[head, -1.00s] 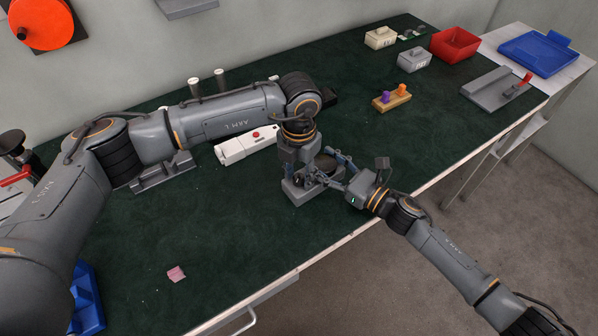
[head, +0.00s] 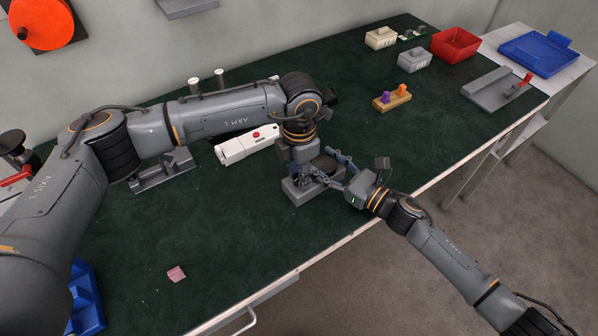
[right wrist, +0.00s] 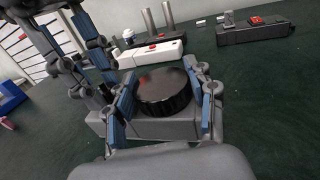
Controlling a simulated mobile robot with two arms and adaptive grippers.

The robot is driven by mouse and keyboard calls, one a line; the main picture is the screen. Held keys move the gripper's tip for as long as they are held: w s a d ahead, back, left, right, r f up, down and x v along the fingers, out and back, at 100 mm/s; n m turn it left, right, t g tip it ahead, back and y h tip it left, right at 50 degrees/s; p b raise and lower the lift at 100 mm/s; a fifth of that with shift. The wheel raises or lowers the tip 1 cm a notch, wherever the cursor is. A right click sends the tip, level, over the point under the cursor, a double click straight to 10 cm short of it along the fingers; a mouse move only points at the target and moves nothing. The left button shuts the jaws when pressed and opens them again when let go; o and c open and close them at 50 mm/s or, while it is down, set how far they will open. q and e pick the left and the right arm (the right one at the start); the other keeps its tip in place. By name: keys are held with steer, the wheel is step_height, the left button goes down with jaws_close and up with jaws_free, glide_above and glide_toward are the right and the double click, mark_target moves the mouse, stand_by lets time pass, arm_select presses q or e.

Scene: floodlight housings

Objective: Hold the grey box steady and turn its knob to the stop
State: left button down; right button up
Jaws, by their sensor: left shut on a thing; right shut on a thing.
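The grey box (head: 300,196) lies on the green bench top near its front edge. Its round, dark knob (head: 324,171) is on top; in the right wrist view the knob (right wrist: 163,91) has a ribbed side and a faint reddish patch on its upper face. My left gripper (head: 299,184) points down and is shut on the grey box at its left end, partly hidden by its own wrist. My right gripper (head: 333,173) comes in from the right and is shut on the knob, with a blue-padded finger on either side of it in the right wrist view.
A white device with a red button (head: 246,147) lies behind the box. A wooden block with purple and orange pegs (head: 392,101), lidded boxes and a red bin (head: 455,45) stand farther right. A pink piece (head: 176,273) lies at front left. The middle front is clear.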

arm_select(q)
steer(key=m, duration=0.3)
steer(key=shift+m, duration=2.2)
steer(key=c, duration=1.1)
jaws_free()
steer(key=shift+o, duration=0.2)
step_height(320, 180, up, 12)
